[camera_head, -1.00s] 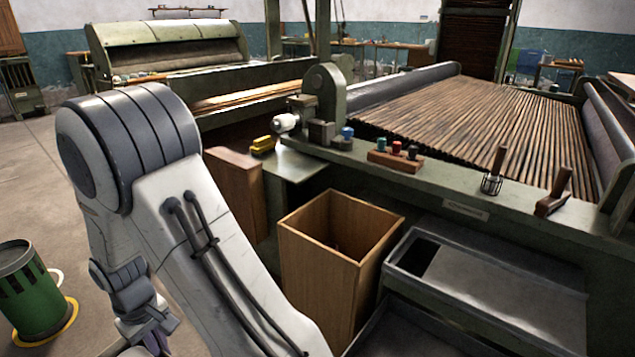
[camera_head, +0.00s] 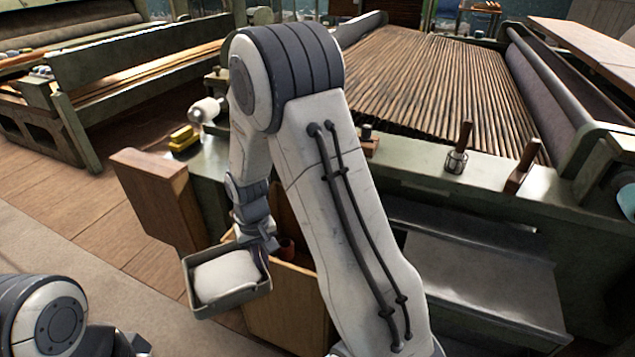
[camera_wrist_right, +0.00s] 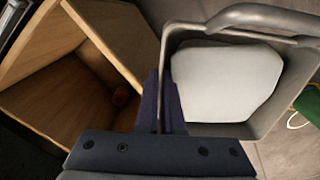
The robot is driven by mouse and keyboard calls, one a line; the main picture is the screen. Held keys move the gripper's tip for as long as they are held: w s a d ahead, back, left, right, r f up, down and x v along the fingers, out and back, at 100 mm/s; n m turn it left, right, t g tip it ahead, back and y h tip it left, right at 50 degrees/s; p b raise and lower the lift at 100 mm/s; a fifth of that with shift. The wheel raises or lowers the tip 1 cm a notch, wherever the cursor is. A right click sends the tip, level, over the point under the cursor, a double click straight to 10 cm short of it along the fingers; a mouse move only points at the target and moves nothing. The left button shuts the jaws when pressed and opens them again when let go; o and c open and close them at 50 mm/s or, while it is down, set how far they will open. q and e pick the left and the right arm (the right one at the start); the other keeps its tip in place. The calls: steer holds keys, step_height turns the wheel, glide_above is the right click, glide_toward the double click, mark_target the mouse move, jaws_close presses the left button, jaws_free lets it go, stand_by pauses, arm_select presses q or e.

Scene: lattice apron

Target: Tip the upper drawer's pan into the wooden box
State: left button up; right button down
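My right gripper (camera_head: 262,246) is shut on the wall of a grey metal pan (camera_head: 262,290). The pan holds a whitish mass (camera_head: 226,275) and looks roughly level. It hangs at the left side of the open-topped wooden box (camera_head: 285,318), outside its opening. My right arm hides much of the box in the head view. In the right wrist view, the fingers (camera_wrist_right: 160,105) grip the pan's side wall, with the pan (camera_wrist_right: 262,128) on the right and the wooden box (camera_wrist_right: 110,40) on the left. My left gripper is not visible.
A grey metal drawer unit (camera_head: 490,270) stands right of the box, partly behind my arm. A brown wooden block (camera_head: 150,190) stands left of the box. The green machine ledge (camera_head: 440,185) behind carries wood-handled tools (camera_head: 458,150). Part of a green container (camera_wrist_right: 310,102) shows at the wrist view's right edge.

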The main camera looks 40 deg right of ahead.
steer(key=w+d+r+m+p, duration=0.4)
steer(key=d+r+m+p, duration=0.5)
steer(key=p, duration=0.8)
arm_select(q)
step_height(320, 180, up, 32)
steer(key=p, duration=1.3)
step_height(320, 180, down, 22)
steer(key=b, duration=2.2)
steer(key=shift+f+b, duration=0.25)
steer(key=shift+b, duration=0.1)
arm_select(e)
steer(key=s+d+m+t+y, duration=0.1)
steer(key=d+m+t+y, duration=0.2)
steer(key=d+m+y, duration=0.4)
steer(key=m+y, duration=0.2)
steer(key=y, duration=0.5)
steer(key=shift+s+f, duration=0.35)
steer(key=shift+a, duration=0.1)
